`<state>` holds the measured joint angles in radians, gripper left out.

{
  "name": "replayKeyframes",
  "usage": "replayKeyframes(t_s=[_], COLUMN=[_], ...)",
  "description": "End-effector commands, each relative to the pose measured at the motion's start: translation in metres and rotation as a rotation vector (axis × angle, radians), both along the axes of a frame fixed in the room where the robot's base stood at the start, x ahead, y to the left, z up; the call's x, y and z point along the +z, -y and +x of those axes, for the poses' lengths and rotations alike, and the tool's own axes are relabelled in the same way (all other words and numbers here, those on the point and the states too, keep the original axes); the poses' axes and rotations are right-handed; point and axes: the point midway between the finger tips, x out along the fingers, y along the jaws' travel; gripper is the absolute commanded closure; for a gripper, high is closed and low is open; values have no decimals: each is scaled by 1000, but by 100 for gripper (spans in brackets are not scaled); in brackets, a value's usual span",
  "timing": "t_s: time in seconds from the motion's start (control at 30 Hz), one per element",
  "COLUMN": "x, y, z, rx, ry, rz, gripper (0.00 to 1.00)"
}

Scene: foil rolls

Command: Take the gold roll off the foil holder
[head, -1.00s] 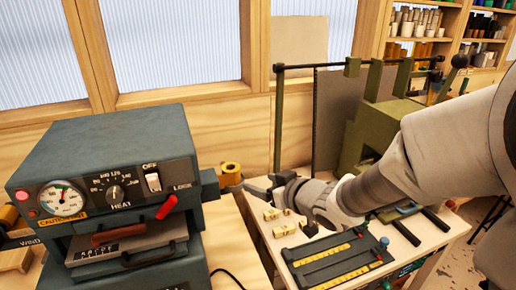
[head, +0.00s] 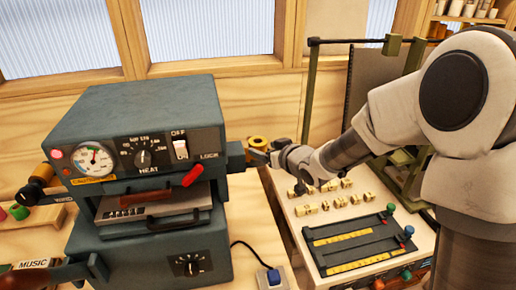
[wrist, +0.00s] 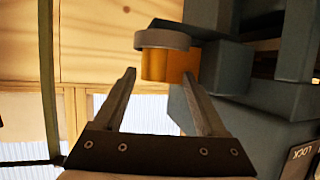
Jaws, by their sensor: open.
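The gold roll (head: 259,143) sits on the foil holder (head: 236,155) at the right side of the grey-green heat machine. My gripper (head: 258,157) is just below and in front of the roll in the head view. In the wrist view, the gold roll (wrist: 154,65) shows beyond the open fingertips of my gripper (wrist: 160,76), roughly centred between them. A grey ring (wrist: 162,39) caps one end of the roll. Nothing is held. Whether a fingertip touches the roll is hard to tell. The holder's spindle is hidden.
The heat machine (head: 150,120) stands close to the left of my gripper. Below my gripper, a bench holds several small brass blocks (head: 325,205) and a dark tray with yellow rulers (head: 350,240). A green metal frame (head: 313,90) stands to the right.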

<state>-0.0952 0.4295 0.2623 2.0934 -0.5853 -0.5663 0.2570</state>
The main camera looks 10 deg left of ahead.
Motion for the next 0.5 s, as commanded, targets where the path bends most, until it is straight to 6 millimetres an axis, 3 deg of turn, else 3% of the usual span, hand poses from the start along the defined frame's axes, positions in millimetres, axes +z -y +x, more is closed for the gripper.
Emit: replayKeyframes(t_s=[0.5], x=[-19], y=[-32], z=[36], rx=[1], ry=[0], rz=[-1], gripper=[26])
